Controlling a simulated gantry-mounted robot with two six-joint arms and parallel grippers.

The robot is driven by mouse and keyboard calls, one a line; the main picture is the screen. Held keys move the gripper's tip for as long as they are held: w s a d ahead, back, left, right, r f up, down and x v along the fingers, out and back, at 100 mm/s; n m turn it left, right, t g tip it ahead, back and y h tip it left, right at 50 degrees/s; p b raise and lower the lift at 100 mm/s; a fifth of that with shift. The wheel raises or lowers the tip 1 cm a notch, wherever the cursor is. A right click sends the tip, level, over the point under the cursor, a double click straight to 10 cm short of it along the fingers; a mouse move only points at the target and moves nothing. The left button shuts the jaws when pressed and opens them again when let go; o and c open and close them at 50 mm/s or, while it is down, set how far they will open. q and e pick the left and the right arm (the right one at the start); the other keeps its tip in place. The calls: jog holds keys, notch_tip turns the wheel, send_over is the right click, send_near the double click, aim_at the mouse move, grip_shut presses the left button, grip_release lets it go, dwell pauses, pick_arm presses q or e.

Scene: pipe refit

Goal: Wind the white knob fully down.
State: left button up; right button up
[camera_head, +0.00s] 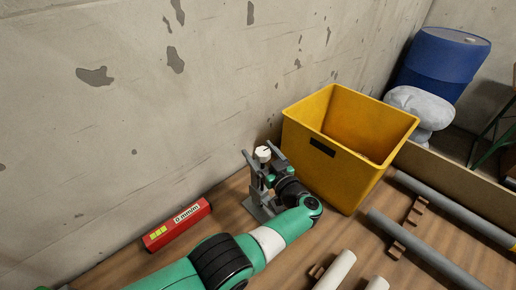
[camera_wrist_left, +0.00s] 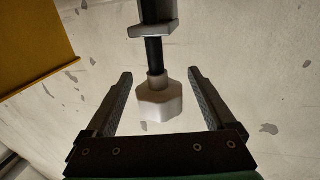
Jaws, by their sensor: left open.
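The white knob (camera_head: 263,153) sits on top of a grey stand (camera_head: 262,206) on the wooden floor, left of the yellow bin. In the left wrist view the knob (camera_wrist_left: 160,102) is faceted and sits on a dark shaft (camera_wrist_left: 154,55) joined to a grey bracket. My left gripper (camera_head: 263,157) is at the knob. In the left wrist view its two fingers (camera_wrist_left: 160,82) stand open on either side of the knob, with a gap on each side. My right gripper does not show.
A yellow bin (camera_head: 330,172) stands close to the right of the stand. A red box-like level (camera_head: 177,226) lies near the wall at left. Grey pipes (camera_head: 424,249) on wooden blocks and white pipes (camera_head: 336,271) lie at lower right. A blue barrel (camera_head: 441,64) stands at the back.

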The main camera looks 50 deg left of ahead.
pick_arm(q)
jog(key=p+v, duration=0.1)
jog(key=v, duration=0.9)
jog(key=shift+d, duration=0.25)
jog(key=shift+r, duration=0.1)
